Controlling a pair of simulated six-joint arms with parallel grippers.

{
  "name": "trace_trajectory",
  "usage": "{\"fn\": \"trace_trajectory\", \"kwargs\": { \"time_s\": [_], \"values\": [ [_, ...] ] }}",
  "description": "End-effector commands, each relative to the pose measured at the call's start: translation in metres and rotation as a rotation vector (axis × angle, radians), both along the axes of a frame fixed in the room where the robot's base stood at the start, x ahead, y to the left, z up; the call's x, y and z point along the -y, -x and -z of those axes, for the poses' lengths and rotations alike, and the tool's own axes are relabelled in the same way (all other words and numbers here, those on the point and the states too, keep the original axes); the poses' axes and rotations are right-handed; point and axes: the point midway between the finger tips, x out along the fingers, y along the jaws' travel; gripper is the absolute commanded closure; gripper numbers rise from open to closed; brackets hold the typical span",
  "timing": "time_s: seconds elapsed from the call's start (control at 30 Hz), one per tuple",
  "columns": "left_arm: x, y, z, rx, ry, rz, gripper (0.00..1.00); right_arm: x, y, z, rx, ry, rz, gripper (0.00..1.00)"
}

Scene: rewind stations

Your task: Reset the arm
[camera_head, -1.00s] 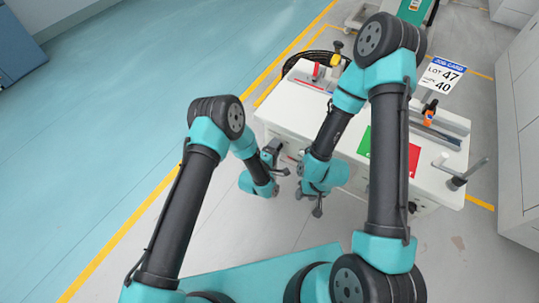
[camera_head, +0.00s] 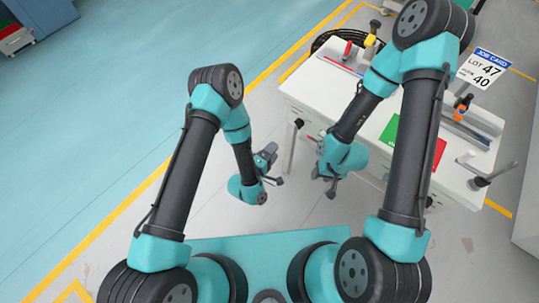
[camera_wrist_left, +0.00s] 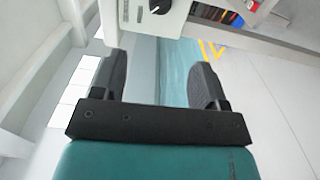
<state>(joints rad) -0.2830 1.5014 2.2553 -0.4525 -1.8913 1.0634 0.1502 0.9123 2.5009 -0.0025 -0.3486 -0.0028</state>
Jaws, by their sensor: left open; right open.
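My left gripper (camera_head: 273,167) hangs in front of the white workstation's left end, over open floor, apart from the bench. In the left wrist view its two dark fingers (camera_wrist_left: 165,85) are spread with nothing between them. My right gripper (camera_head: 323,182) hangs at the bench's near side, apart from the left gripper. It is open and seems empty, though its fingertips are small in this view. Both arms are bent at the elbow, with the forearms pointing down and forward.
Floor to the left is clear, with yellow lines.

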Motion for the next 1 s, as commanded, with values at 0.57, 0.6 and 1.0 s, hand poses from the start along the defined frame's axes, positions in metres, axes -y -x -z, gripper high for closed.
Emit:
{"fn": "trace_trajectory", "kwargs": {
  "time_s": [0.57, 0.6, 1.0],
  "values": [
    [-0.011, 0.012, 0.0, 0.0, 0.0, 0.0, 0.33, 0.0, 0.0, 0.0, 0.0, 0.0, 0.0, 0.57],
    [-0.011, 0.012, 0.0, 0.0, 0.0, 0.0, 0.33, 0.0, 0.0, 0.0, 0.0, 0.0, 0.0, 0.57],
    [-0.043, -0.003, 0.006, -0.025, -0.235, -0.005, 0.33, 0.0, 0.0, 0.0, 0.0, 0.0, 0.0, 0.57]
  ]
}}
